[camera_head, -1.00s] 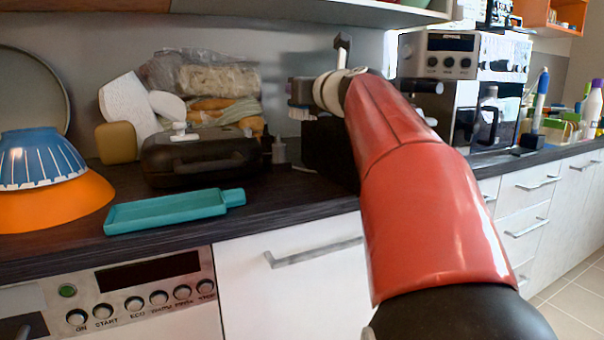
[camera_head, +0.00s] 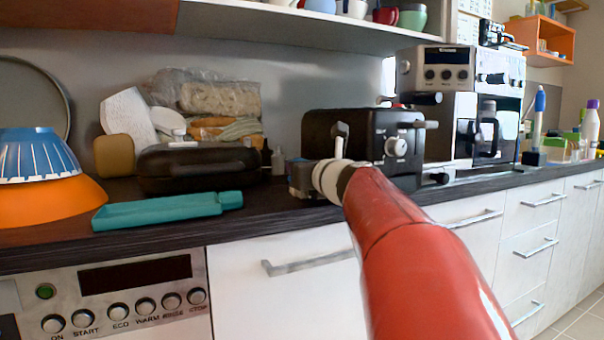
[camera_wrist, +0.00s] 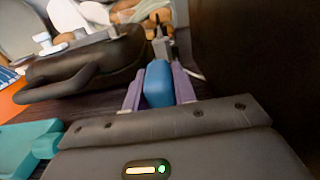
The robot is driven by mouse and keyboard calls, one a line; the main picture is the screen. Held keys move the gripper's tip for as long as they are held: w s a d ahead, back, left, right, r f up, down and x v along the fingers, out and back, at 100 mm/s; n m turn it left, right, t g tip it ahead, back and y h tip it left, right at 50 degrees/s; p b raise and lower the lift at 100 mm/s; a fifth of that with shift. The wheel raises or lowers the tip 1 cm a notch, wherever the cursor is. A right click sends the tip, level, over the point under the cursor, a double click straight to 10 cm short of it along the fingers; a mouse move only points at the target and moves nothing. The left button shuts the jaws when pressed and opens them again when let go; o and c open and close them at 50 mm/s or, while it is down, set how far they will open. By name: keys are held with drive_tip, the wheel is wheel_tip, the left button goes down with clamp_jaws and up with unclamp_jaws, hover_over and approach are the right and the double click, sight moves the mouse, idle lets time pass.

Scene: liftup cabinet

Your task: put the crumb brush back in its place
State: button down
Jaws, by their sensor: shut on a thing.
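The crumb brush shows as a blue block (camera_wrist: 158,86) between the two purple fingers of my gripper (camera_wrist: 160,82) in the wrist view. My gripper is shut on it. The brush's bristles are hidden in the wrist view. In the head view my gripper (camera_head: 300,178) is low over the counter, left of the black toaster; the brush cannot be made out there. A teal tray (camera_head: 165,211) lies near the counter's front edge, left of my gripper. Its end also shows at the left of the wrist view (camera_wrist: 28,140).
A black case (camera_head: 195,170) stands behind the tray, with bagged bread (camera_head: 220,100) behind it. The black toaster (camera_head: 350,135) is close on the right. A small grey bottle (camera_head: 278,162) stands behind my gripper. Orange and blue bowls (camera_head: 45,200) are at far left.

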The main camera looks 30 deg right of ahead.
drive_tip(key=shift+f, duration=0.15)
drive_tip(key=c, duration=1.1)
unclamp_jaws()
